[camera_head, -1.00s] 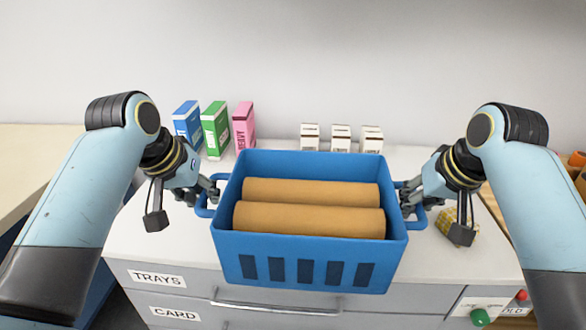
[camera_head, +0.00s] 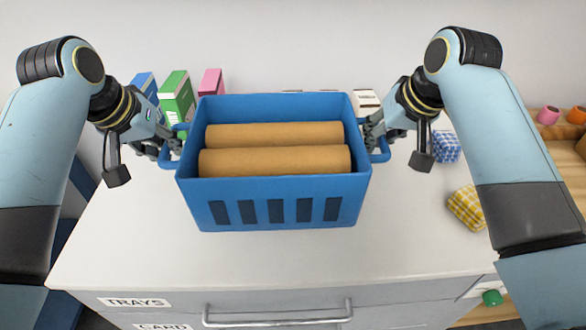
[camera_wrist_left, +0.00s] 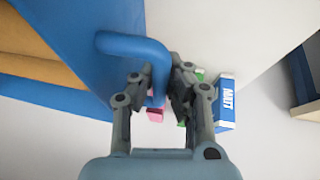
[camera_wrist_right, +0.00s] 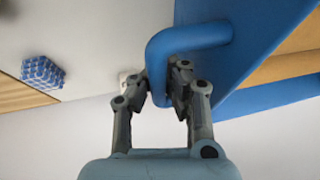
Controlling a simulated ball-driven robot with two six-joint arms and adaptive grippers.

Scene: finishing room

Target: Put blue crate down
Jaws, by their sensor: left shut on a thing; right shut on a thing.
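The blue crate (camera_head: 275,212) is in the middle of the head view, upright and over the white counter top. Two brown cardboard rolls (camera_head: 275,160) lie side by side inside it. My left gripper (camera_head: 176,146) is shut on the crate's left handle, which the left wrist view shows as a blue loop (camera_wrist_left: 135,45) between the fingers (camera_wrist_left: 158,92). My right gripper (camera_head: 372,140) is shut on the right handle, a blue loop also in the right wrist view (camera_wrist_right: 190,38). I cannot tell whether the crate's bottom touches the counter.
Blue, green (camera_head: 177,98) and pink boxes stand behind the crate at the left. Small white boxes (camera_head: 366,100) are partly hidden behind it. A yellow checked bundle (camera_head: 467,207) and a blue checked one (camera_head: 446,147) lie at the right. The counter (camera_head: 270,258) in front is clear.

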